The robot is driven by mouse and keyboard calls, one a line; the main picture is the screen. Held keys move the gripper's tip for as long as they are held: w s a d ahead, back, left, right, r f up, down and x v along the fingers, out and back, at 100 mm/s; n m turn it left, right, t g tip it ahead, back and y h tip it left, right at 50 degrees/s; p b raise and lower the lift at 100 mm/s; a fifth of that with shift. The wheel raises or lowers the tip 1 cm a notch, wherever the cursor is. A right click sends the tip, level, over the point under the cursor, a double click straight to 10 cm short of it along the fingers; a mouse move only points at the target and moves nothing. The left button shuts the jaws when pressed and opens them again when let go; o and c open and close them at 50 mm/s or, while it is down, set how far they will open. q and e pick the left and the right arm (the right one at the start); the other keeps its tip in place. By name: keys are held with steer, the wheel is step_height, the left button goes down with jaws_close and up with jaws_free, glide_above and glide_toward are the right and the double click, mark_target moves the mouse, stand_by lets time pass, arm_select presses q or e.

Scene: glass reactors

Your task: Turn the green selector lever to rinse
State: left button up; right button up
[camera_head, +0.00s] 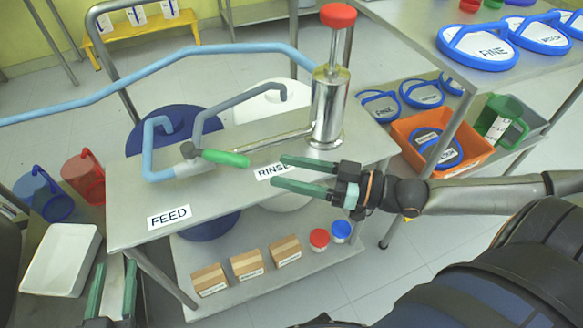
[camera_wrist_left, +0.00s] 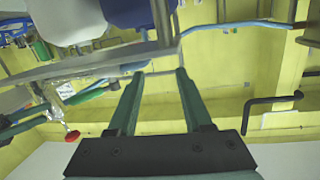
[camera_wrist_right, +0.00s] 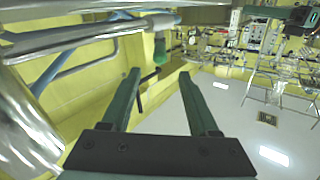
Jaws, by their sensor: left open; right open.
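The green selector lever (camera_head: 225,158) sits on a pivot above the steel table and points right, its tip just left of the RINSE label (camera_head: 268,171). The FEED label (camera_head: 169,216) is nearer the table's front left. My right gripper (camera_head: 279,171) is open and empty, its fingers pointing left over the RINSE label, apart from the lever tip. A green grip, likely the lever's, shows beyond the fingers in the right wrist view (camera_wrist_right: 160,50). My left gripper (camera_head: 115,264) is open and empty at the lower left, away from the lever.
A steel cylinder (camera_head: 328,108) with a red knob stands behind the right gripper. Blue pipe (camera_head: 150,70) and grey pipe (camera_head: 199,122) rise near the lever. A white tray (camera_head: 62,262) is at left. An orange crate (camera_head: 408,142) is at right. The table front is clear.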

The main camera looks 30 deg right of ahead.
mark_target(214, 156)
steer(key=shift+c, duration=0.3)
